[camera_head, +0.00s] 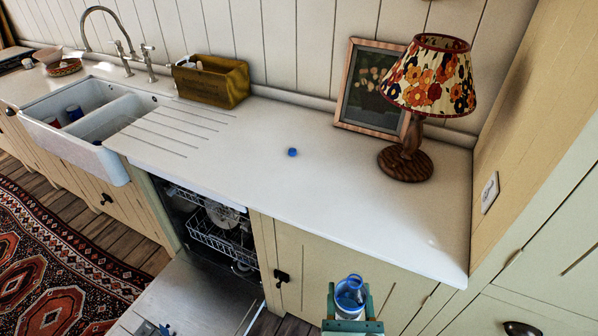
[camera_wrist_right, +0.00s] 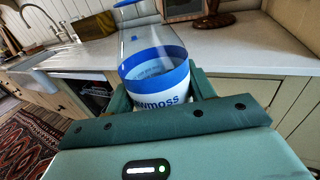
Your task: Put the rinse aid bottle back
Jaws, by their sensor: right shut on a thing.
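The rinse aid bottle (camera_head: 350,294) is clear with a blue-and-white label. It is in my right gripper (camera_head: 350,300), in front of the counter's near edge. In the right wrist view the bottle (camera_wrist_right: 157,75) stands between the two green fingers of the right gripper (camera_wrist_right: 160,88), which is shut on it; part of the label's lettering shows. A small blue cap (camera_head: 292,152) lies on the counter (camera_head: 345,200). My left gripper is not in view.
The dishwasher (camera_head: 215,225) is open, with its door (camera_head: 195,300) lowered and racks inside. A lamp (camera_head: 405,160) and picture frame (camera_head: 370,90) stand at the counter's back right. A yellow-brown box (camera_head: 212,82) stands near the sink (camera_head: 75,135). The counter's middle is mostly clear.

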